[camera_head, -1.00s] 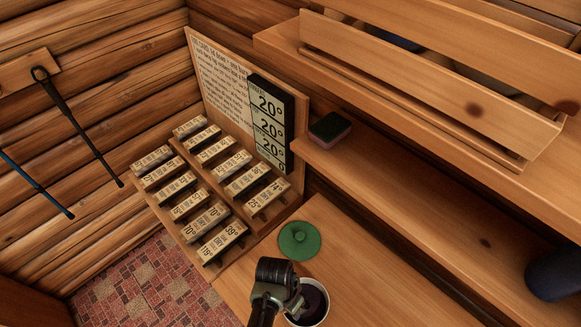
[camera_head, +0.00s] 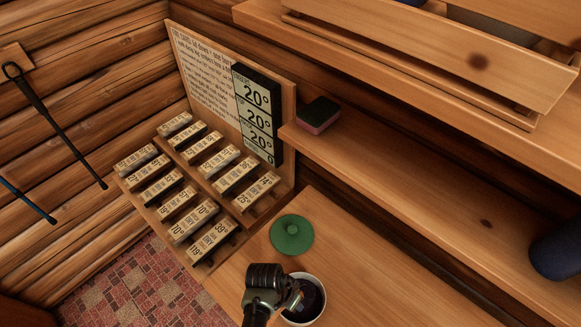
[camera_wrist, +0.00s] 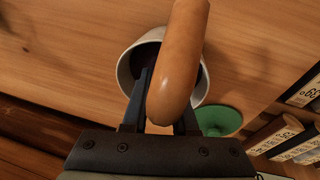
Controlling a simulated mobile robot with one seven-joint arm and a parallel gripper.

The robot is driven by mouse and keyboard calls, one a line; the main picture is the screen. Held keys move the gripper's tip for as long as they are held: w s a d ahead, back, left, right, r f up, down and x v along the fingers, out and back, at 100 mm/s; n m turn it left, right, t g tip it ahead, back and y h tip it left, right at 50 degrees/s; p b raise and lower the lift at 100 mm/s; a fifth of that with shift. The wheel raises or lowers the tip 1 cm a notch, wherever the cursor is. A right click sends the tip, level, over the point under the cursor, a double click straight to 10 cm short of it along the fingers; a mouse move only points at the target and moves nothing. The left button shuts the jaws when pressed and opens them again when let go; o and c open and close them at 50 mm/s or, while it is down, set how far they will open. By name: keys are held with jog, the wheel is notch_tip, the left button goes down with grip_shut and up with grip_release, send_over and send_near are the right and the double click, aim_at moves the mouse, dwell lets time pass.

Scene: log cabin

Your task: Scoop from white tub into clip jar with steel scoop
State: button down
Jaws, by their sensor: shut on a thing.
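My gripper (camera_wrist: 165,105) is shut on a rounded wooden handle (camera_wrist: 180,60), which I take to be the steel scoop's. The scoop's metal part is not visible. The white tub (camera_wrist: 125,72) is open and lies right beneath the gripper and handle in the wrist view. In the head view the tub (camera_head: 321,312) is at the bottom centre, partly covered by my wrist, with dark contents inside. I cannot tell whether the scoop is inside the tub or above it. I cannot make out a clip jar in either view.
A green round lid (camera_head: 292,235) lies beside the tub on the wooden counter (camera_head: 345,240). A stepped rack of labelled blocks (camera_head: 190,190) stands to the left, before a sign board. A sponge (camera_head: 318,115) and a dark blue vessel (camera_head: 556,250) are on the shelf at right.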

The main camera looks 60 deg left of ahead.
aim_at(278, 312)
jog(key=r+t+p, duration=0.1)
jog(key=s+r+p, duration=0.1)
jog(key=r, duration=0.1)
jog(key=s+r+t+p, duration=0.1)
jog(key=shift+s+d+r+t+y, duration=0.25)
jog(key=shift+d+r+t+y, duration=0.05)
jog(key=shift+r, duration=0.05)
jog(key=shift+s+d+t, duration=0.15)
jog(key=shift+s+t, duration=0.15)
jog(key=shift+s, duration=0.15)
jog(key=shift+s+t+b, duration=0.25)
jog(key=shift+t+b, duration=0.15)
jog(key=shift+b, duration=0.2)
jog(key=t+b, duration=0.1)
jog(key=b, duration=0.2)
jog(key=shift+s+d+r+t+y, duration=0.1)
jog(key=shift+s+r+t+y, duration=0.2)
jog(key=shift+s+t+y, duration=0.1)
jog(key=shift+s+r+m+t+b, duration=0.1)
jog(key=shift+r+m+t+b, duration=0.2)
jog(key=shift+b, duration=0.2)
